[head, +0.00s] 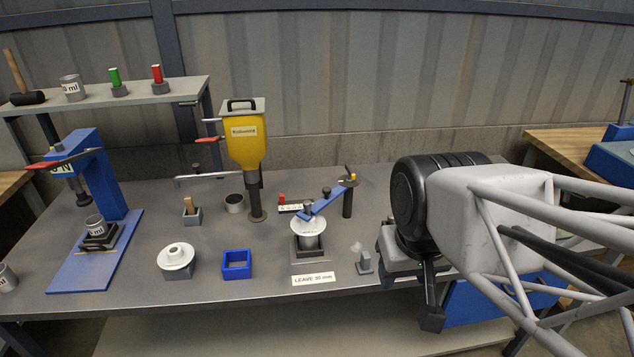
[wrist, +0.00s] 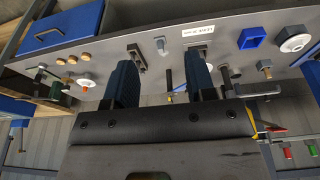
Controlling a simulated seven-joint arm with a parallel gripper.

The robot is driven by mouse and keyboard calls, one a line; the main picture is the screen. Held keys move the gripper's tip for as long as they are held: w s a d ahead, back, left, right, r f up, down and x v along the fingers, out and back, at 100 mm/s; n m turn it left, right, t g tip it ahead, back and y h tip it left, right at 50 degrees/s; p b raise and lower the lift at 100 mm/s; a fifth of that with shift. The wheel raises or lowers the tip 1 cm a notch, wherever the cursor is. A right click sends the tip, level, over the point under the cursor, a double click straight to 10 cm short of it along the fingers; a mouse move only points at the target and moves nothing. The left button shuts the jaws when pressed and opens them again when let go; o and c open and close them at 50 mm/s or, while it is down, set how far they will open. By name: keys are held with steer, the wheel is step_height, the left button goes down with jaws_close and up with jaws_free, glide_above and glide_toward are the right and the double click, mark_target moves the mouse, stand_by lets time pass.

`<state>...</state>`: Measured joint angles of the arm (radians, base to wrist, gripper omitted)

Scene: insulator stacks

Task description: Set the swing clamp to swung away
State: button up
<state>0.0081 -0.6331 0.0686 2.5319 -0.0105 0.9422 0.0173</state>
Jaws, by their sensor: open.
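The swing clamp (head: 322,204) has a blue arm with black knobs, carried on a dark upright post (head: 348,201) with a yellow-marked top. Its arm reaches left and down over a white disc-shaped insulator (head: 307,228) seated in a dark block (head: 309,248). I cannot tell whether it touches the insulator. My gripper (head: 431,300) is right of the clamp and apart from it, over the table's right part. In the wrist view, my gripper (wrist: 160,76) shows two spread fingers with nothing between them; the right finger hides most of the clamp area.
A "LEAVE 30" label (head: 313,279) lies in front of the clamp, with a small grey block (head: 365,262) beside it. A blue square frame (head: 237,264), another white insulator (head: 176,258) and a yellow dispenser (head: 244,137) stand to the left. Bare table lies between label and blue frame.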

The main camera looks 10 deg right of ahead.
steer(key=w+r, duration=0.2)
steer(key=w, duration=0.9)
steer(key=m+g, duration=0.2)
steer(key=g, duration=0.1)
glide_above(327, 188)
steer(key=s, duration=0.1)
step_height(327, 188, down, 9)
steer(key=shift+f, duration=0.2)
steer(key=shift+w+f, duration=0.3)
steer(key=shift+w, duration=0.2)
steer(key=shift+f, duration=0.15)
steer(key=shift+f, duration=3.75)
steer(key=shift+c, duration=0.3)
jaws_close()
